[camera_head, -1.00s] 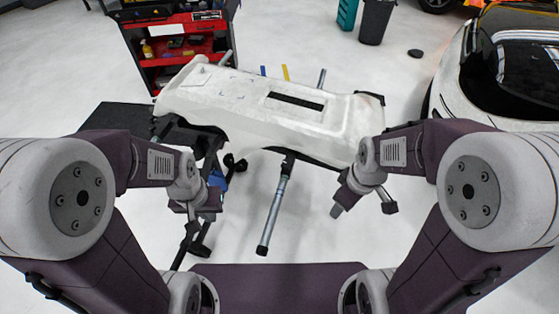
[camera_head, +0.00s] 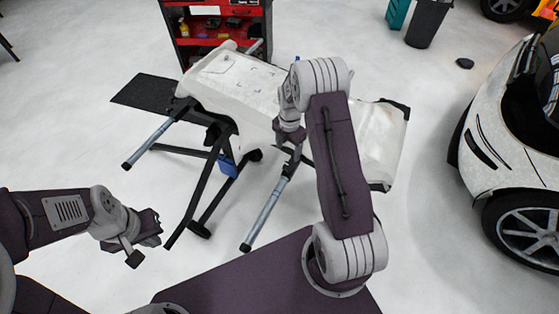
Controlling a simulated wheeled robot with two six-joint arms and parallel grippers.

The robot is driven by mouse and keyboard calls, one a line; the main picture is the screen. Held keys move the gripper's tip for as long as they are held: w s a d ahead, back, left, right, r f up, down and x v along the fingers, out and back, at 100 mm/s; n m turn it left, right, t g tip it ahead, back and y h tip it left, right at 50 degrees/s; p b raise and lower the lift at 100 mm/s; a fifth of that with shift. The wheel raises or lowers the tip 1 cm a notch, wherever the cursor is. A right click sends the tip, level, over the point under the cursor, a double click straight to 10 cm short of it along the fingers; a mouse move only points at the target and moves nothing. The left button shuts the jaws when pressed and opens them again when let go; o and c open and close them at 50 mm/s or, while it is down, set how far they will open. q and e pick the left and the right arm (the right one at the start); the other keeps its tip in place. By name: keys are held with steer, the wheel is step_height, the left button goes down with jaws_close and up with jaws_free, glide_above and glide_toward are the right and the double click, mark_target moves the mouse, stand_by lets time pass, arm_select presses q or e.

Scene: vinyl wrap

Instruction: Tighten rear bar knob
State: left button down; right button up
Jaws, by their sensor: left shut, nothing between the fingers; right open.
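A black stand (camera_head: 222,140) holds a white car panel (camera_head: 380,145) on top. One grey bar (camera_head: 147,144) sticks out at the stand's left end. Another grey bar (camera_head: 264,213) slopes down toward me from under the panel's middle. I cannot make out a knob. My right gripper (camera_head: 288,148) is open at the panel's near edge, close to the upper end of the middle bar. Its fingers are small and partly merge with the bar, so I cannot tell whether they touch. My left gripper (camera_head: 148,243) is shut and empty, below and left of the stand.
A red tool cart (camera_head: 220,22) stands behind the panel. A black mat or board (camera_head: 145,91) lies left of it. A white car (camera_head: 510,130) is at the right. A dark bin (camera_head: 427,22) stands at the back right. Open floor lies around the stand.

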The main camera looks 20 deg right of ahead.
mark_target(289, 166)
step_height(289, 166, down, 9)
steer(key=shift+s+d+f, duration=0.1)
steer(key=shift+s+d, duration=0.05)
steer(key=c, duration=1.4)
